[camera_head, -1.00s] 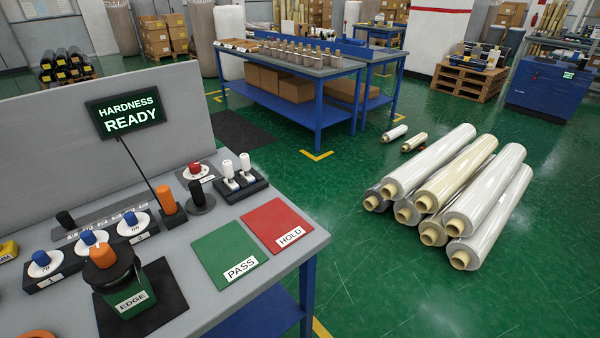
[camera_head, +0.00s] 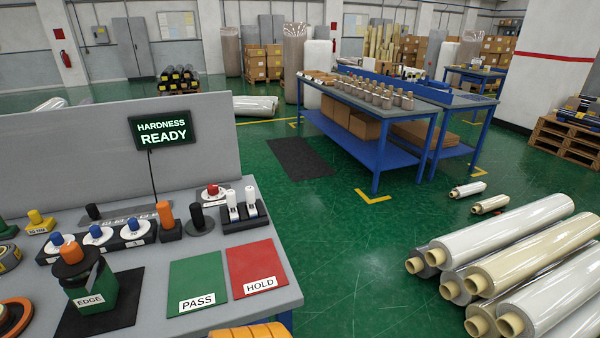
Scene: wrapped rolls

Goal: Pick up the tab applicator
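No object in view is clearly labelled as the tab applicator, and I cannot tell which one it is. The grey bench (camera_head: 230,320) at left holds a green EDGE holder (camera_head: 93,292) with an orange-topped tool (camera_head: 73,256) in it. An orange upright handle (camera_head: 167,215) and a black upright tool (camera_head: 197,216) stand behind the pads. Two white upright tools (camera_head: 241,206) sit in a black holder at the bench's right.
Green PASS (camera_head: 195,280) and red HOLD (camera_head: 252,262) pads lie on the bench front. A blue table (camera_head: 360,155) with rows of small items stands beyond. Wrapped rolls (camera_head: 510,235) are stacked on the floor at right. Green floor (camera_head: 350,260) between them is clear.

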